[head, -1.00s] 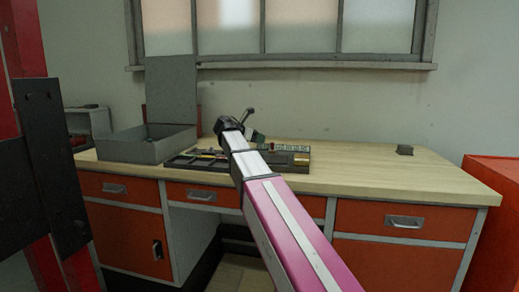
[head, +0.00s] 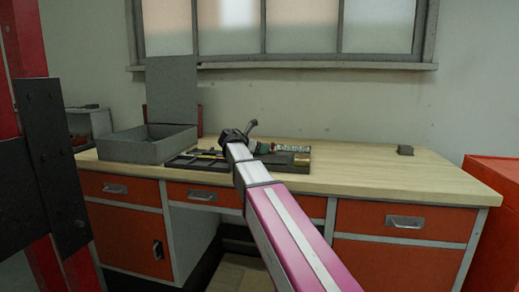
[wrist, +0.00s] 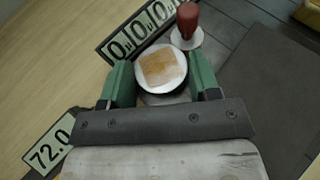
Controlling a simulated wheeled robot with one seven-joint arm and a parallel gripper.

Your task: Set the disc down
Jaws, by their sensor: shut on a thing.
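My gripper (wrist: 162,82) has green fingers on both sides of a pale round disc (wrist: 177,82) in the wrist view. The disc has a tan square patch on its top face. The fingers are shut on the disc's sides. A dark round shape shows just beneath it; whether they touch, I cannot tell. In the head view my gripper (head: 263,148) is low over the tray on the bench, and the disc cannot be made out there.
A red-handled piece on a pale round base (wrist: 187,22) stands close beyond the disc. Number plates lie beyond (wrist: 143,30) and at left (wrist: 52,145). The dark tray (head: 190,165) lies beside an open grey box (head: 150,150). The bench's right side is clear except a small dark block (head: 405,150).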

